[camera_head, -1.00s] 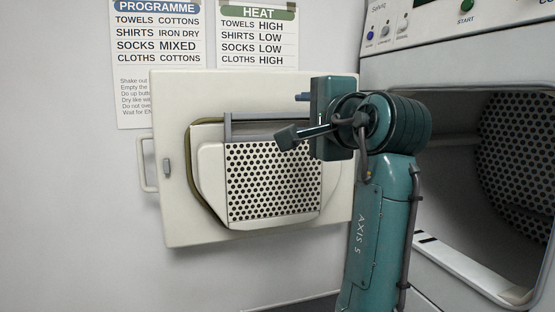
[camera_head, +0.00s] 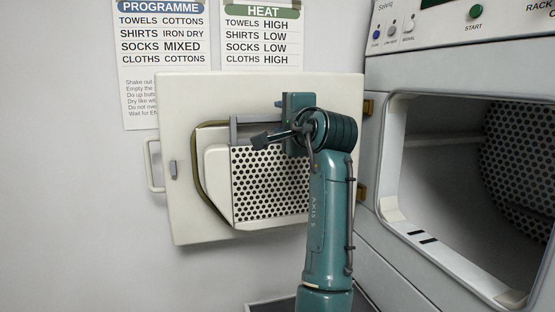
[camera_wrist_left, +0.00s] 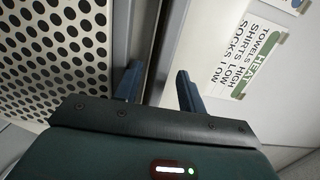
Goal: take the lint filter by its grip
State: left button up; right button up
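The lint filter (camera_head: 268,183) is a pale perforated plate set in the inner side of the open dryer door (camera_head: 190,225). Its grip is a grey bar (camera_head: 262,119) along the top edge. The perforated plate also fills the left of the left wrist view (camera_wrist_left: 55,55). My left gripper (camera_head: 279,103) is at the right part of the grip in the head view, and my arm covers the filter's right side. In the left wrist view the two blue fingers (camera_wrist_left: 160,85) are apart, with nothing clearly held between them. Whether they touch the grip I cannot tell. My right gripper is out of view.
The dryer drum opening (camera_head: 465,190) is at the right, below a control panel (camera_head: 450,22). A programme notice (camera_head: 165,40) and a heat notice (camera_head: 262,40) are on the wall behind the door. A door handle (camera_head: 154,165) sticks out at the door's left edge.

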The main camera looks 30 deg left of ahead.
pick_arm(q)
grip_shut()
dwell(0.3)
dwell(0.3)
